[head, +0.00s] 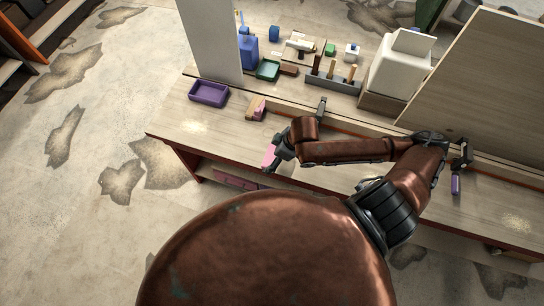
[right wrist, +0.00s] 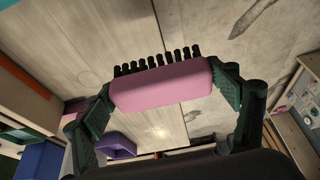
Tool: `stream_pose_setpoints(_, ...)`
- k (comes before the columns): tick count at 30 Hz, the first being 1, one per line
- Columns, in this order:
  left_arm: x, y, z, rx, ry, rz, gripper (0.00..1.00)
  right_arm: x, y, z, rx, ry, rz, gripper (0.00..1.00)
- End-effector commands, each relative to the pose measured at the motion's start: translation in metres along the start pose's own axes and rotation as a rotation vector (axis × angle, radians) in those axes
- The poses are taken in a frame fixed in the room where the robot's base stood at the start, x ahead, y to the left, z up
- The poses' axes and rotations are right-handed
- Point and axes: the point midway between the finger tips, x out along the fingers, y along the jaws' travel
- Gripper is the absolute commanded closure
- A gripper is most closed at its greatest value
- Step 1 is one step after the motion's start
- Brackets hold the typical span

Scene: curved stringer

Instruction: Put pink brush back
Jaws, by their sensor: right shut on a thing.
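The pink brush (right wrist: 160,86) has a pink body and a row of black bristles. In the right wrist view it lies between the two fingers of my right gripper (right wrist: 168,92), which is shut on it. In the head view the pink brush (head: 268,156) shows at the tip of my right gripper (head: 276,156), near the front edge of the workbench (head: 180,122). Whether it touches the bench cannot be told. My left gripper is not in view.
A purple tray (head: 208,94) sits at the bench's left, beside a wood-and-pink block (head: 256,108). Behind are a green tray (head: 267,70), a blue bottle (head: 249,52), a grey tool holder (head: 333,82) and a white container (head: 398,66). The bench's front left is clear.

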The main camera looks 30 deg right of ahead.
Motion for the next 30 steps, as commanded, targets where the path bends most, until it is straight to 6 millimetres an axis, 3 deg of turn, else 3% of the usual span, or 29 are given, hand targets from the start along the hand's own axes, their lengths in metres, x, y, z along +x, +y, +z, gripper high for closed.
stream_pose_setpoints(3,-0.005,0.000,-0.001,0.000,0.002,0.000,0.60,0.018,0.022,-0.001,0.004,0.001,0.003,0.42)
stream_pose_setpoints(10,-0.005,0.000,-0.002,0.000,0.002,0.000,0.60,0.049,0.045,0.003,0.002,0.002,0.003,0.42)
stream_pose_setpoints(22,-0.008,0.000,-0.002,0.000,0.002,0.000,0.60,0.086,0.053,0.016,0.001,0.002,0.002,0.42)
stream_pose_setpoints(30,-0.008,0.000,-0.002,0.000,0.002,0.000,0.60,0.088,0.053,0.017,-0.001,0.002,0.003,0.42)
